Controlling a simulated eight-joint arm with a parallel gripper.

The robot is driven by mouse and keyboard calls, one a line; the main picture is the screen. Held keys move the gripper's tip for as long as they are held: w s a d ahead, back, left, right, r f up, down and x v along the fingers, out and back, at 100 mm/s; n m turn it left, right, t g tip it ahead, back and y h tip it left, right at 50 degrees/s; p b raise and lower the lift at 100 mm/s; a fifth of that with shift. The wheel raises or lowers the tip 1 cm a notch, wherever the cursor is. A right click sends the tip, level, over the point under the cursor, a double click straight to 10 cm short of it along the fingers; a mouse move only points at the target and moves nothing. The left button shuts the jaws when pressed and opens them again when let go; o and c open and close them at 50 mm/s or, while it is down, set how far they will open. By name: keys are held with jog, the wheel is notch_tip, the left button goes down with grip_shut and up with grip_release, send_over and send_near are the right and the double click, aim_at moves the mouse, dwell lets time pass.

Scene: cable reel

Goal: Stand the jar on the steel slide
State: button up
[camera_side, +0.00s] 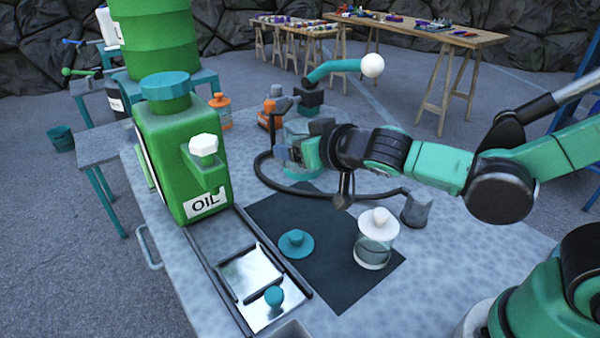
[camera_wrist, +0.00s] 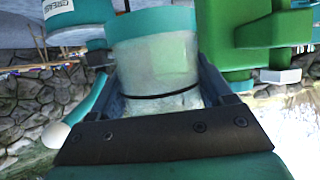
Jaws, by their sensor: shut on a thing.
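A clear, pale glass jar (camera_side: 297,132) is between the jaws of my gripper (camera_side: 298,152), behind the dark mat in the side view. In the wrist view the jar (camera_wrist: 158,70) fills the space between both fingers, with a teal band at its far end and a dark ring round it. My gripper (camera_wrist: 163,98) is shut on it. Whether the jar touches the table is hard to tell. The steel slide (camera_side: 237,272) is a shiny plate between dark rails at the front left, with a teal knob (camera_side: 273,296) on its near part.
The dark mat (camera_side: 330,285) holds a teal lid (camera_side: 296,244) and a white-lidded jar (camera_side: 374,245). A green oil can (camera_side: 180,150) stands left, beside the slide. A black hose (camera_side: 262,172) loops on the table around my gripper. Orange bottles (camera_side: 270,110) stand behind.

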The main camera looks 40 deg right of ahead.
jog(key=a+m+h, duration=0.1)
jog(key=a, duration=0.1)
jog(key=a+r+m+h, duration=0.1)
jog(key=a+h, duration=0.1)
jog(key=a+r+m+h, duration=0.1)
jog(key=a+m, duration=0.1)
jog(key=shift+w+a+r+g, duration=0.2)
jog(key=shift+a+g, duration=0.1)
jog(key=shift+g, duration=0.1)
notch_tip(320, 180, up, 4)
jog(key=m+g+h, duration=0.3)
jog(key=m+h, duration=0.1)
send_over(250, 272)
notch_tip(250, 272, down, 19)
jog(key=shift+f, duration=0.15)
jog(key=o, duration=1.3)
jog(key=shift+o, duration=0.2)
jog(key=shift+v, duration=3.75)
jog(key=shift+f, duration=0.15)
